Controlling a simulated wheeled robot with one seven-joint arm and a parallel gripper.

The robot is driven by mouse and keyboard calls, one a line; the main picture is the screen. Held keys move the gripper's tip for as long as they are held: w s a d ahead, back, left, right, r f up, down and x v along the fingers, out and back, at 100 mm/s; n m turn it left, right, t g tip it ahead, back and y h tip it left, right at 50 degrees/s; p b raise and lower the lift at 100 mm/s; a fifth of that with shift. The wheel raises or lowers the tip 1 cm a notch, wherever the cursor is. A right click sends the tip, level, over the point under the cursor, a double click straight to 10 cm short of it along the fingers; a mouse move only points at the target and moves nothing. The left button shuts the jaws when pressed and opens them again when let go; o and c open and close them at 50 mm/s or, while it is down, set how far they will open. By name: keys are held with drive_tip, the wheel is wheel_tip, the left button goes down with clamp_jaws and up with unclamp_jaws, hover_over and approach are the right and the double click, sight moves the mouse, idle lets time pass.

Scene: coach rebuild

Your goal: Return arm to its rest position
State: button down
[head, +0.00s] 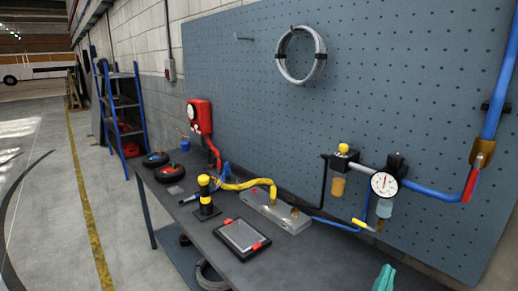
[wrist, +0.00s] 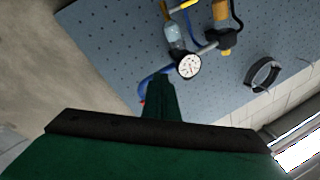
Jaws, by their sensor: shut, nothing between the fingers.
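My gripper (head: 384,279) shows in the head view only as a small teal tip at the bottom edge, right of centre. It is in front of the workbench's right end, below the gauge (head: 384,184). In the wrist view my gripper (wrist: 158,84) is dark green, with its fingers together and nothing held. The pegboard (wrist: 110,45) lies beyond it, tilted in the picture, with the gauge (wrist: 188,65) just past the fingertips. The rest of my arm is out of the head view.
The dark workbench (head: 190,222) carries a tablet (head: 242,237), a black-and-yellow upright tool (head: 206,194), a metal block (head: 276,212) and a yellow hose (head: 243,184). Blue pipe (head: 430,190) and fittings project from the pegboard (head: 380,70). The floor at left is open.

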drive_tip(key=s+a+f+n+t+y, duration=0.1)
drive_tip(key=s+a+f+n+y, duration=0.4)
drive_tip(key=a+f, duration=0.4)
drive_tip(key=s+a+f+n+y, duration=0.3)
drive_tip(key=s+a+f+n, duration=0.4)
drive_tip(key=f, duration=0.4)
drive_tip(key=s+a+f+n+y, duration=0.1)
drive_tip(key=s+a+f+y, duration=0.1)
drive_tip(key=s+a, duration=0.5)
drive_tip(key=s+a+f+n+g+y, duration=0.1)
drive_tip(key=s+a, duration=0.6)
drive_tip(key=s, duration=0.8)
wheel_tip(320, 180, down, 3)
drive_tip(key=shift+s+a+r+g+y, duration=0.15)
drive_tip(key=shift+s+a+g+y, duration=0.15)
drive_tip(key=shift+y, duration=0.4)
